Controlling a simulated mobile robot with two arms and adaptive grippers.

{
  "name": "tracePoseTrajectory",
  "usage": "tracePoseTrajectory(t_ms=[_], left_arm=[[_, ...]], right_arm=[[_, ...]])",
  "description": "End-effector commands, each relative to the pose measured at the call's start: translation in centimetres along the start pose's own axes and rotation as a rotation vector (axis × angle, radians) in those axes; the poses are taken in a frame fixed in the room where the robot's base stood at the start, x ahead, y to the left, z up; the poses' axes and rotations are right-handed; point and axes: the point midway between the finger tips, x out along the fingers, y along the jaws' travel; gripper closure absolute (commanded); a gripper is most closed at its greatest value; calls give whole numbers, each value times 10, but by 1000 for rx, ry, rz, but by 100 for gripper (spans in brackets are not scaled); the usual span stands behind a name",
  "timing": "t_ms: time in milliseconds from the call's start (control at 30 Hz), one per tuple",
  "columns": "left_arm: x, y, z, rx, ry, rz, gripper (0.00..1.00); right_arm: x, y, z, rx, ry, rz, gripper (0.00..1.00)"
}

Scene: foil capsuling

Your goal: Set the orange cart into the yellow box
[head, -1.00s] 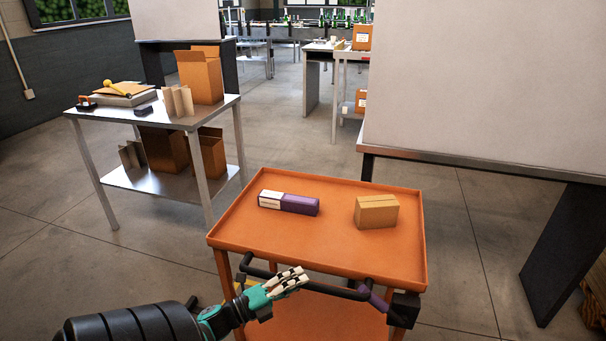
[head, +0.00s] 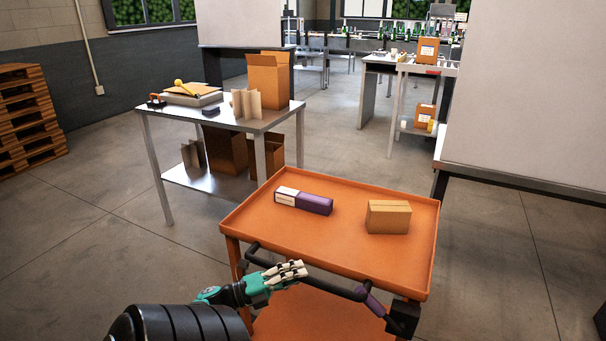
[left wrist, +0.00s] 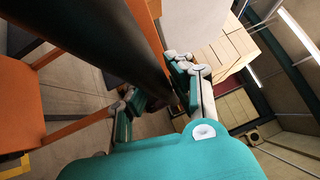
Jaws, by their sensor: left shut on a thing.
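The orange cart (head: 345,222) stands in front of me in the head view, with a black handle bar (head: 325,284) along its near side. My left gripper (head: 288,272) is shut on this handle, left of its middle. In the left wrist view the dark bar (left wrist: 105,35) runs close by the fingers (left wrist: 185,75), with orange cart parts (left wrist: 22,95) at left. A purple and white carton (head: 303,201) and a brown box (head: 388,217) sit on the cart top. A yellow strip (left wrist: 14,168) shows on the floor in the left wrist view; no whole yellow box is visible. My right gripper is out of view.
A metal table (head: 272,121) with cardboard boxes stands beyond the cart at left. A large pale panel on a dark-edged stand (head: 530,100) is at right. Wooden pallets (head: 28,115) are stacked at far left. Floor (head: 90,240) left of the cart is clear.

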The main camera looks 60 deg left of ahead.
Motion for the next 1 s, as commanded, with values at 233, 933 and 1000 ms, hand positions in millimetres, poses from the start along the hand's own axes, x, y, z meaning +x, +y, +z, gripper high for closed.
tracePoseTrajectory(t_ms=[233,933,1000], left_arm=[[-6,8,-2,-4,2,18,100],[-5,2,0,-1,2,6,56],[-11,3,0,-1,1,6,56]], right_arm=[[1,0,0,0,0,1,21],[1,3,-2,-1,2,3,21],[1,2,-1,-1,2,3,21]])
